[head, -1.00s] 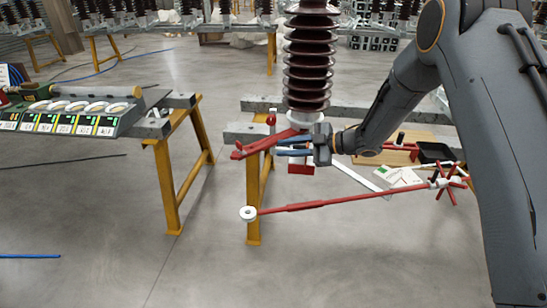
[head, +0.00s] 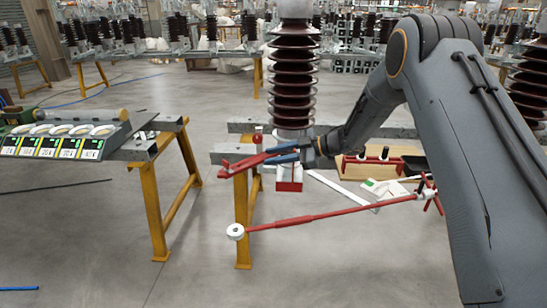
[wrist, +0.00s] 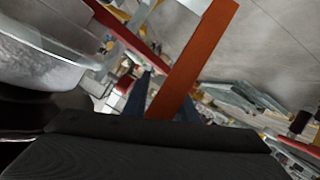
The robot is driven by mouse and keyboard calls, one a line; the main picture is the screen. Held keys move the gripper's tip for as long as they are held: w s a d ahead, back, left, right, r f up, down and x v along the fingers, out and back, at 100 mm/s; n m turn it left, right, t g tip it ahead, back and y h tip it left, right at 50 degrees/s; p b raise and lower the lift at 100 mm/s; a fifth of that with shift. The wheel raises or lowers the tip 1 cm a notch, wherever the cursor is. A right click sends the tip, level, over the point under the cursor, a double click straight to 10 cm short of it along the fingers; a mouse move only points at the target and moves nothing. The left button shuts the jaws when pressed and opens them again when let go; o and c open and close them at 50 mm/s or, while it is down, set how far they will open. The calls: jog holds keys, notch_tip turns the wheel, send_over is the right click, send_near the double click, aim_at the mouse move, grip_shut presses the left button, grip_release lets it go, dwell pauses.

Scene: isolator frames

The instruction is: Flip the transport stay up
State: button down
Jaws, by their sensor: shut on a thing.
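The transport stay appears to be the flat red bar (head: 239,165) beside the foot of the brown ribbed insulator (head: 293,70). It lies near level and sticks out to the left. My gripper (head: 281,156) has blue fingers and is shut on this bar, reaching in from the right just below the insulator's metal base. In the wrist view the red bar (wrist: 197,55) runs up from between the blue fingers (wrist: 160,98). The gripped part of the bar is mostly hidden, and I cannot see where it joins the base.
A labelled panel (head: 60,146) stands on the left trestle. The floor between the trestles is clear.

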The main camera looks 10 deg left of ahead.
jog(key=shift+d+f, duration=0.1)
jog(key=shift+f, duration=0.3)
jog(key=c, duration=1.8)
grip_release()
jog(key=shift+w, duration=0.15)
jog(key=b+v, duration=0.1)
jog(key=v, duration=0.7)
jog(key=shift+r, duration=0.1)
jog(key=shift+r, duration=0.1)
